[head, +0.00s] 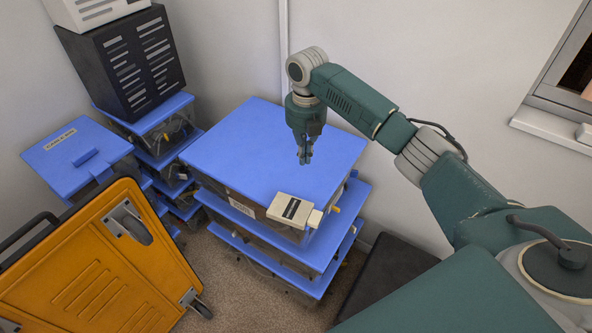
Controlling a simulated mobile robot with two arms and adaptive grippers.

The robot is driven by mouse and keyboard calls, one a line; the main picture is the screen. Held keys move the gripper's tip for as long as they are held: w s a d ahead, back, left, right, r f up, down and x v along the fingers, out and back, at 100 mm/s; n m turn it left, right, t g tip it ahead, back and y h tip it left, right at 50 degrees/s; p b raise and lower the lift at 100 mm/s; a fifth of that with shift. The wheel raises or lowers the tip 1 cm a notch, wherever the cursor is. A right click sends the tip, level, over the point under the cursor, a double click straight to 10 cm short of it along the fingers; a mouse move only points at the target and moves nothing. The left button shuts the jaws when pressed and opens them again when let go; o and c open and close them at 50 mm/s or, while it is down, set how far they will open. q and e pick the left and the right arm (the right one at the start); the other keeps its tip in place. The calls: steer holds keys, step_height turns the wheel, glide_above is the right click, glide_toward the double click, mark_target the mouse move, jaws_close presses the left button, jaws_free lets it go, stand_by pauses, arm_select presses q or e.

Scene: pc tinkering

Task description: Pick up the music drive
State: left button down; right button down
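A small beige drive with a black label (291,210) lies near the front right corner of the blue lid (255,160) of the top storage box; I take it for the music drive, though its label is too small to read. My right gripper (304,160) points down above the same lid, behind the drive and apart from it. Its fingers look close together from this angle, and I cannot tell whether they are open or shut. Nothing shows between them. My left gripper is out of view.
More blue-lidded boxes (170,156) stand at the left, with a black slotted case (130,65) on top. An orange wheeled cart (85,270) fills the lower left. A dark flat object (385,277) lies right of the stack. Most of the top lid is clear.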

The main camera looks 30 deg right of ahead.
mark_target(302, 196)
steer(key=f, duration=0.1)
steer(key=s+f, duration=0.1)
steer(key=f, duration=0.1)
steer(key=shift+s+f+p, duration=0.15)
steer(key=shift+f+p, duration=0.15)
steer(key=shift+p, duration=0.1)
steer(key=f, duration=0.5)
steer(key=shift+w+f+p, duration=0.15)
steer(key=shift+w+p, duration=0.1)
steer(key=shift+p, duration=0.05)
steer(key=shift+s+a+p, duration=0.9)
steer(key=shift+s+p, duration=0.2)
steer(key=shift+s+a+f, duration=0.1)
steer(key=shift+s+a, duration=0.25)
steer(key=shift+s, duration=0.1)
steer(key=shift+f, duration=0.1)
